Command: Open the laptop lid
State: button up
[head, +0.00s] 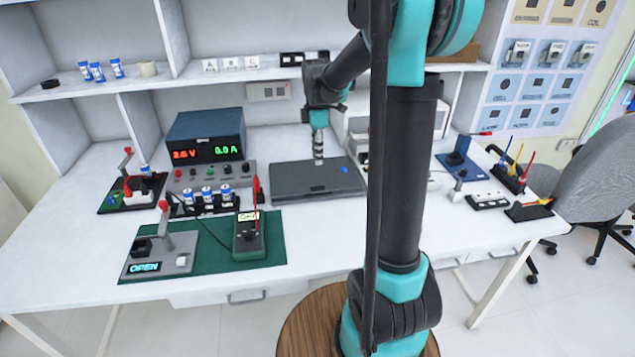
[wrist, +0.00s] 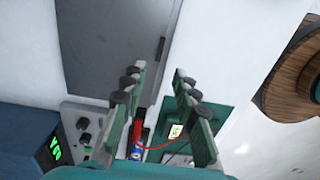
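The laptop (head: 292,182) is a flat dark grey slab on the white workbench, with its lid closed. A small blue mark shows on its top toward the right. My gripper (head: 318,157) hangs down over the laptop's upper surface in the head view; I cannot tell whether its tips touch the lid. In the wrist view my gripper (wrist: 155,85) has its two green fingers with dark pads spread apart, with nothing held between them. The laptop's grey top (wrist: 105,45) shows there at upper left, beyond the left finger.
A power supply (head: 205,137) stands left of the laptop. A multimeter (head: 248,235) with a red probe lies on a green mat (head: 205,262) at front left. A blue-based fixture (head: 457,162) stands to the right. Bare bench lies in front of the laptop.

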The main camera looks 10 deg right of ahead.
aim_at(318, 187)
jog(key=f, duration=1.1)
jog(key=shift+s+f, duration=0.15)
jog(key=shift+s, duration=0.05)
grip_shut()
